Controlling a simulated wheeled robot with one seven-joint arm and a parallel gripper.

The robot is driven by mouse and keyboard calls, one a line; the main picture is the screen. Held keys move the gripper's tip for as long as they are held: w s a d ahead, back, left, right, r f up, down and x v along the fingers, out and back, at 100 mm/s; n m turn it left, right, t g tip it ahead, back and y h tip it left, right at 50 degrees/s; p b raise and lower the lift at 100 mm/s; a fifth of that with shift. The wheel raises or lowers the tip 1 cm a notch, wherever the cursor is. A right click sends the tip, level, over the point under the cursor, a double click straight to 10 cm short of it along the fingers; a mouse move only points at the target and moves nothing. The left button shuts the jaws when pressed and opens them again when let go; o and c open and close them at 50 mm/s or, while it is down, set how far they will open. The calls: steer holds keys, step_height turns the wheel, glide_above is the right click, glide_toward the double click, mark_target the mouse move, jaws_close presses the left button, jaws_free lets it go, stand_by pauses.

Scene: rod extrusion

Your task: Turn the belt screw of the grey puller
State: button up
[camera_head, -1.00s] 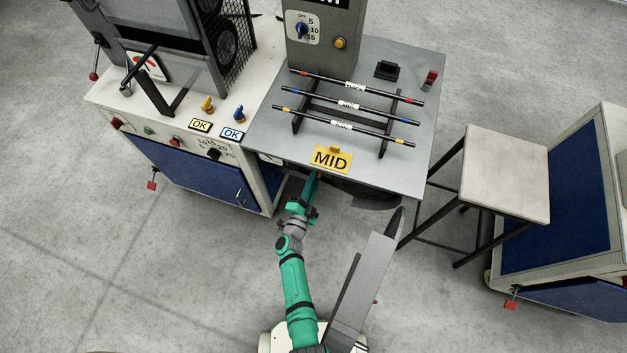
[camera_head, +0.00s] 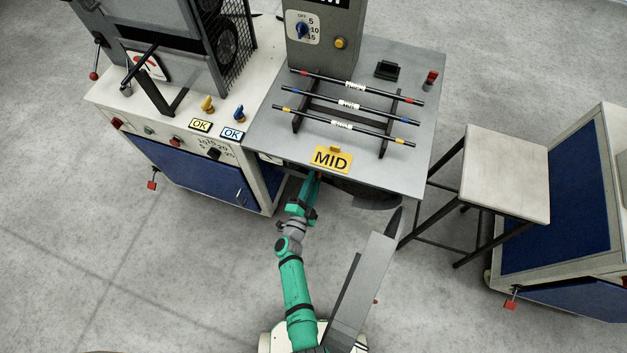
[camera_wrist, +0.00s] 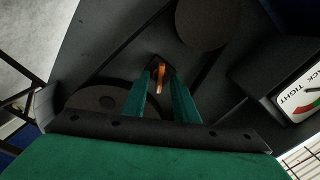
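The belt screw (camera_wrist: 159,80) is a small orange-brown handle on a dark mount, seen in the wrist view under the grey puller's table. My gripper (camera_wrist: 161,74) has two green fingers pointing at it, one on each side of it. Gaps seem to show between the fingers and the screw; I cannot tell whether either touches. In the head view my gripper (camera_head: 316,176) reaches to the front edge of the grey puller (camera_head: 262,140), near the yellow MID sign (camera_head: 331,159). The screw is hidden in that view.
In the wrist view a gauge (camera_wrist: 297,97) marked TIGHT and SLACK is at the right, with dark round pulleys (camera_wrist: 105,98) nearby. In the head view several rods lie on a rack (camera_head: 385,135) on the table. A stool (camera_head: 505,175) stands to the right.

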steer(key=v, duration=1)
steer(key=shift+s, duration=0.15)
steer(key=s+d+r+n+g+y, duration=0.1)
steer(key=s+d+r+n+y, duration=0.1)
steer(key=s+r+n, duration=0.5)
steer(key=s+d+r+n+y, duration=0.2)
steer(key=s+r+n, duration=0.6)
steer(key=s+r, duration=1.1)
steer(key=shift+r+n+g+y, duration=0.3)
steer(key=shift+r+g+y, duration=0.15)
steer(key=shift+y, duration=0.35)
steer(key=shift+s, duration=0.25)
